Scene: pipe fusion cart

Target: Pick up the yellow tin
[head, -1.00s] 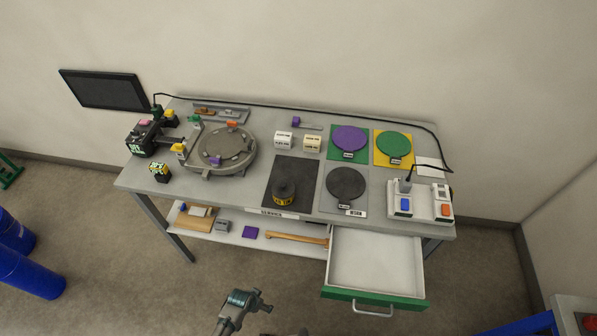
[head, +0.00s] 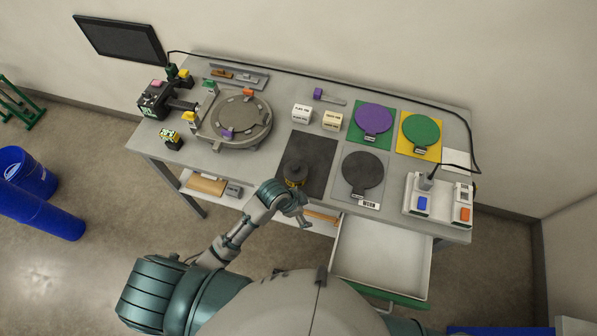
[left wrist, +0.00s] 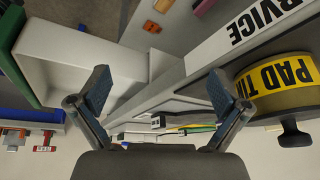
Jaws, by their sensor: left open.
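The yellow tin (head: 294,176) is a dark round tin with a yellow band and a knob on top, standing upright on the black mat (head: 318,150) at the table's front. In the left wrist view the tin (left wrist: 280,88) is at the right, its band reading "PAD TIN", just beyond the right finger. My left gripper (head: 300,211) is just in front of the tin at the table's front edge, open and empty. Its two spread fingers also show in the left wrist view (left wrist: 160,84). My right gripper is not in view.
An open drawer (head: 380,259) juts out to the right of my left gripper. A "SERVICE" label (left wrist: 245,30) runs along the table edge beside the tin. A grey disc (head: 363,174) lies right of the mat, and a round grey fixture (head: 236,122) stands to the left.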

